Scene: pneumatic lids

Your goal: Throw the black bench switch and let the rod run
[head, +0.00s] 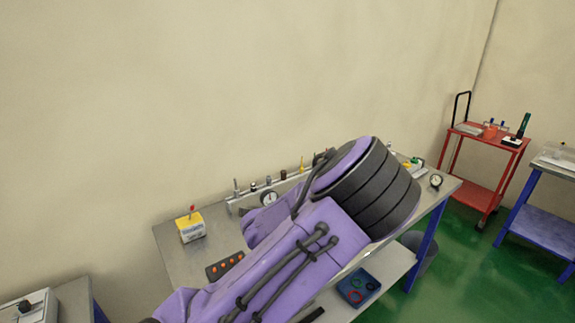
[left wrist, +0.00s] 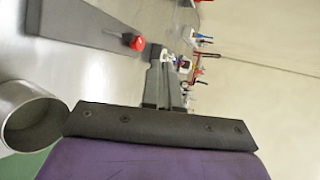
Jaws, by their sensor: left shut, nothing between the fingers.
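My left arm crosses the bench in the head view and hides its middle; its gripper is hidden there. In the left wrist view my left gripper (left wrist: 166,75) is shut and empty, its dark fingers pointing over the grey bench top. I cannot make out the rod. My right gripper is not in view.
The grey bench (head: 178,262) carries a yellow box (head: 190,228) with a red lever, a round gauge (head: 436,181) and a row of small fittings along its back. A grey bin (head: 422,252) stands below. A red trolley (head: 487,138) stands at the right.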

